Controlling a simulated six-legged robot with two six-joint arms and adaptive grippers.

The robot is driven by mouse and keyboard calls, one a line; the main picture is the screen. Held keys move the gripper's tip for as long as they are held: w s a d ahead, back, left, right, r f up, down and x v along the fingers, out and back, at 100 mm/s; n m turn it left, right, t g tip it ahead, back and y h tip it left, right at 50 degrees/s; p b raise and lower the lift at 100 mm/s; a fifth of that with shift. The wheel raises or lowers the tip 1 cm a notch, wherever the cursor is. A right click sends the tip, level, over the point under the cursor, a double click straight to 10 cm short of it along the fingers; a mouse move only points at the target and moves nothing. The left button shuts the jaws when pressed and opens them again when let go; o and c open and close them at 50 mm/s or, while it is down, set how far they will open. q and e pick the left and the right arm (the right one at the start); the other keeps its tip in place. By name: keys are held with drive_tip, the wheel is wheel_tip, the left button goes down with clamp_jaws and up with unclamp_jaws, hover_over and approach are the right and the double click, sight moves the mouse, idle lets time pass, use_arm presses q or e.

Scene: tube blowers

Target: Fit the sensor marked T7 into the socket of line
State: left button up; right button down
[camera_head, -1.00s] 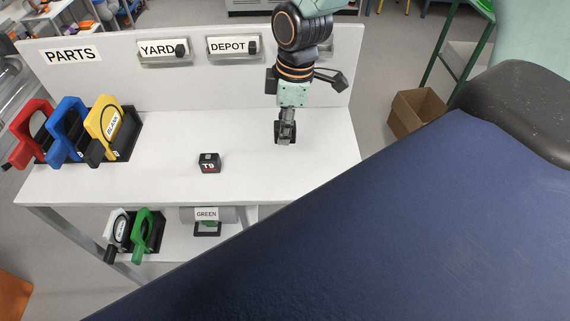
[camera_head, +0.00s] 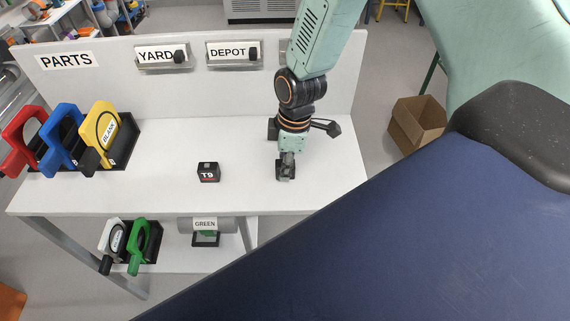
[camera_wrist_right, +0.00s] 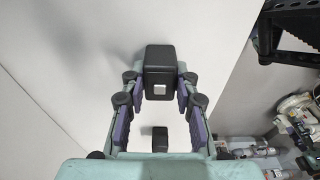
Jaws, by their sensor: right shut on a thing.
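My right gripper (camera_head: 285,172) is over the right part of the white table, pointing down. In the right wrist view, my right gripper (camera_wrist_right: 160,88) is shut on a black block (camera_wrist_right: 160,72) with a small light square; no marking is readable on it. A black cube marked T9 (camera_head: 208,172) stands on the table, left of the gripper and apart from it. No T7 marking is readable in either view. On the back panel, dark blocks sit beside the labels YARD (camera_head: 155,56) and DEPOT (camera_head: 228,51). My left gripper is not in view.
Red (camera_head: 22,140), blue (camera_head: 62,140) and yellow (camera_head: 100,138) handled items stand in holders at the table's left end. The table between T9 and the gripper is clear.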

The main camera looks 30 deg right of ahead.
drive_tip(key=shift+s+a, duration=0.1)
drive_tip(key=shift+s, duration=0.1)
drive_tip(key=c, duration=1.3)
unclamp_jaws()
drive_tip(key=shift+s, duration=0.15)
drive_tip(key=shift+o, duration=1.4)
drive_tip(key=shift+w+f, duration=0.15)
drive_tip(key=shift+w, duration=0.05)
